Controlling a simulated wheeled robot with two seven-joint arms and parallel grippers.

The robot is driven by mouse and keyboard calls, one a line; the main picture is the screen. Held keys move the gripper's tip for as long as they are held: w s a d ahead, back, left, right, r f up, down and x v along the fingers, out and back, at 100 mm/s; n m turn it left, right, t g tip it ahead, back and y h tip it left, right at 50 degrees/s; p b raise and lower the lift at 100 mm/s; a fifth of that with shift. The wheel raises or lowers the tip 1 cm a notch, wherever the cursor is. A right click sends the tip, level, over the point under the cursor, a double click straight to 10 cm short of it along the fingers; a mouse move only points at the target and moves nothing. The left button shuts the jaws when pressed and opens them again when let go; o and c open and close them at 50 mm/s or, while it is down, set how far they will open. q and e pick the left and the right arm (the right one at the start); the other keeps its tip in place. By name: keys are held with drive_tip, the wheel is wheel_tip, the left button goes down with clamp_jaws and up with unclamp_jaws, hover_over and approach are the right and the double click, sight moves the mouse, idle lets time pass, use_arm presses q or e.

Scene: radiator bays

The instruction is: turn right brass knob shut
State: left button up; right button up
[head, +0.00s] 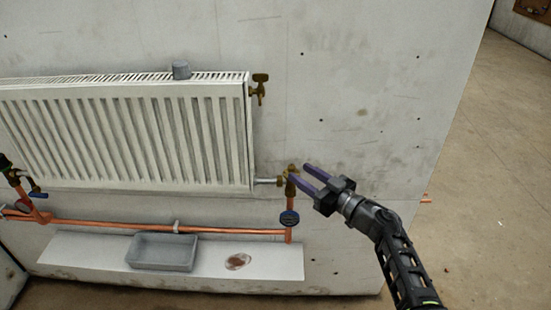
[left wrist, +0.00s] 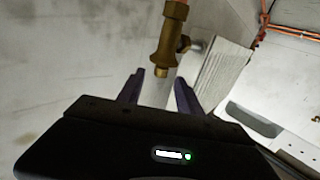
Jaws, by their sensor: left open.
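The brass valve (head: 292,172) at the radiator's lower right corner, with its small brass knob on top, sits above a vertical copper pipe. My left gripper (head: 305,171) is open, its two purple-grey fingers pointing left at this valve, with the tips close to it. In the left wrist view the brass valve (left wrist: 170,45) hangs from the top edge, its flared end just above the gap between the fingers (left wrist: 158,85). I cannot tell whether the fingers touch it. Nothing is seen gripped. My right gripper is not in view.
The white radiator (head: 130,135) is on the wall, with another brass fitting (head: 260,87) at its upper right. A grey tray (head: 162,252) is on the white ledge (head: 85,255). The wall right of the valve is bare.

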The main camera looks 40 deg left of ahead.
use_arm(q)
drive_tip(key=a, duration=0.2)
drive_tip(key=a+p, duration=0.1)
drive_tip(key=a, duration=0.2)
drive_tip(key=w+a, duration=0.1)
drive_tip(key=a, duration=0.1)
drive_tip(key=shift+a+p, duration=0.3)
drive_tip(key=shift+a, duration=0.1)
drive_tip(key=shift+c, duration=0.5)
clamp_jaws()
